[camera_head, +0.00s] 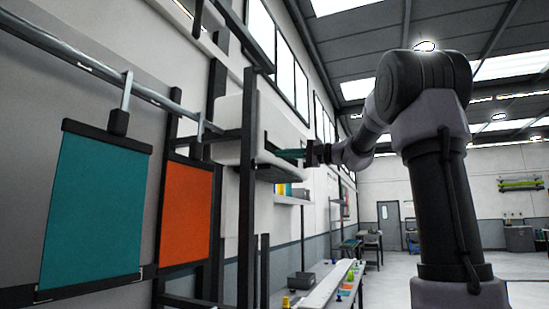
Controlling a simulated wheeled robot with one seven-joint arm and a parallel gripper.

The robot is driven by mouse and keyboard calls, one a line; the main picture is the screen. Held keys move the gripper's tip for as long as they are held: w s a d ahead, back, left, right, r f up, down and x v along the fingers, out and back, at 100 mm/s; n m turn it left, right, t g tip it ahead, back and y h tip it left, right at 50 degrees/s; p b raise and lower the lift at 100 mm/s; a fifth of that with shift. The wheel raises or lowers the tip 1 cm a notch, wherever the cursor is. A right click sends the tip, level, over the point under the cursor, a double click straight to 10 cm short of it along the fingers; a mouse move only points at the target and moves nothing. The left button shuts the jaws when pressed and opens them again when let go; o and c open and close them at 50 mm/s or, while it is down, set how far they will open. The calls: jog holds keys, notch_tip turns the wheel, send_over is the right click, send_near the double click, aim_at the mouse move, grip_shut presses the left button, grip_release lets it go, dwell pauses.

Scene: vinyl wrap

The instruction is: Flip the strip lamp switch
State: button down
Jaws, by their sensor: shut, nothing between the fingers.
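My gripper (307,154) is at the end of my arm, which reaches in from the right. It is small in view, dark, and shut with nothing held. It is close to the open right side of a large white box-shaped housing (272,118) on the left wall. A teal piece (288,154) shows at that opening, just left of the gripper; I cannot tell what it is. I cannot make out the strip lamp switch, nor whether the gripper touches the housing.
Teal (96,212) and orange (187,213) panels hang at the left from a metal rail (60,52). A dark upright post (248,200) stands in front of the housing. A long bench (325,288) with small items is below. Floor is open at right.

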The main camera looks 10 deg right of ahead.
jog(key=s+d+r, duration=0.1)
jog(key=s+d, duration=0.2)
jog(key=d, duration=0.2)
jog(key=shift+s, duration=0.4)
jog(key=shift+d, duration=0.1)
